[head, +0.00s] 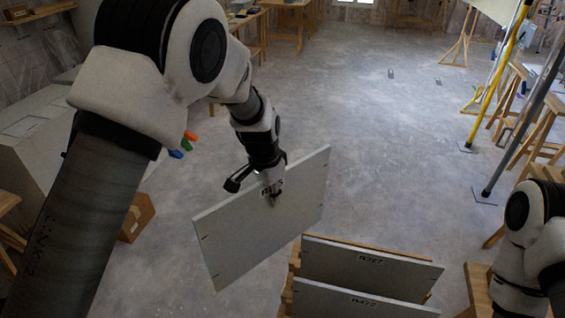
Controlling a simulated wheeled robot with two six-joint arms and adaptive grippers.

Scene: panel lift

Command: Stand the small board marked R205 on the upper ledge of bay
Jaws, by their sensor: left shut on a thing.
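My left gripper (273,200) is shut on the top edge of a small white board (280,230). The board hangs tilted in the air, its right end higher than its left. Its marking sits right at the gripper and is partly covered, so I cannot read it in full. Part of my right arm shows at the right edge, but its gripper is out of the picture. I cannot make out a bay with an upper ledge in this view.
Two similar white boards, one marked R327 (375,272) and another behind its own dark marking (350,303), stand in a wooden rack just right of the held board. A cardboard box (137,217) is on the floor at left. Open concrete floor lies ahead; trestles and poles stand right.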

